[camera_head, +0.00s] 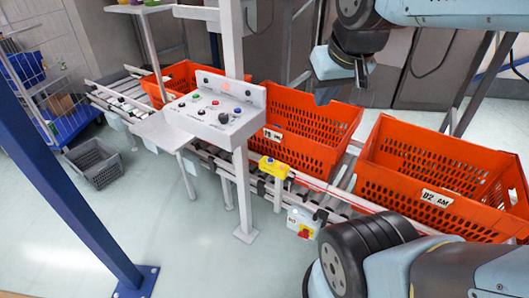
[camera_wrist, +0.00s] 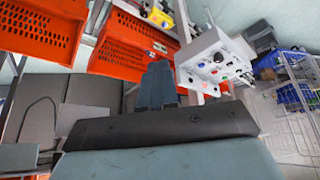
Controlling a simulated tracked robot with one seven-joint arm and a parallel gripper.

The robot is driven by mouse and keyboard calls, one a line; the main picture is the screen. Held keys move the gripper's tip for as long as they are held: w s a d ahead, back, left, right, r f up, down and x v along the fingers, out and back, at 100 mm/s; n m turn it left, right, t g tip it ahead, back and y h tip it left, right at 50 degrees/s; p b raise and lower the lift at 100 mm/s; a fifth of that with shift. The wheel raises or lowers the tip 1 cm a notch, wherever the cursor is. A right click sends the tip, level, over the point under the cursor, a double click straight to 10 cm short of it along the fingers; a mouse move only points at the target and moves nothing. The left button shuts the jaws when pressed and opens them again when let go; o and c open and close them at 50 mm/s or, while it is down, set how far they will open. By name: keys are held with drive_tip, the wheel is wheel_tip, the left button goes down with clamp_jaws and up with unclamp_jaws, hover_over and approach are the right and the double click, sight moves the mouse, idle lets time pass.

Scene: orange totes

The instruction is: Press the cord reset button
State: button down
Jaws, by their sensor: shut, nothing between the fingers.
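A white control panel (camera_head: 215,108) stands on a post left of centre in the head view, with several coloured buttons and knobs on its sloped face. A blue button (camera_head: 238,111) is near its right end. The panel also shows in the wrist view (camera_wrist: 210,62), right of my fingers. A yellow box (camera_head: 273,167) with a red cord beside it sits on the conveyor's near side. Button labels are too small to read, so I cannot tell which is the cord reset. My gripper (camera_wrist: 160,68) is shut and empty, apart from the panel and right of it in the head view (camera_head: 326,62).
Orange totes (camera_head: 337,124) (camera_head: 436,198) stand on the conveyor behind and right of the panel. A small box with a red-and-yellow switch (camera_head: 303,231) hangs below the conveyor. A blue post (camera_head: 65,155) and grey crate (camera_head: 93,163) are at left. Floor between is clear.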

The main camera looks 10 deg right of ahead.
drive_tip(key=w+d+f+n+t+h, duration=0.1)
drive_tip(key=w+d+f+n, duration=0.1)
drive_tip(key=w, duration=0.6)
drive_tip(key=w+d+f+n, duration=0.1)
drive_tip(key=w+d+f, duration=0.15)
drive_tip(key=w, duration=0.45)
drive_tip(key=n+t+y, duration=0.2)
drive_tip(key=n+y, duration=0.3)
drive_tip(key=n, duration=0.6)
hover_over(271, 160)
wheel_tip(271, 160, down, 30)
drive_tip(key=r, duration=0.1)
drive_tip(key=shift+f, duration=0.25)
drive_tip(key=shift+f, duration=0.1)
drive_tip(key=shift+d+f, duration=0.1)
drive_tip(key=shift+f, duration=4.2)
drive_tip(key=shift+s+f, duration=0.1)
drive_tip(key=shift+f, duration=0.25)
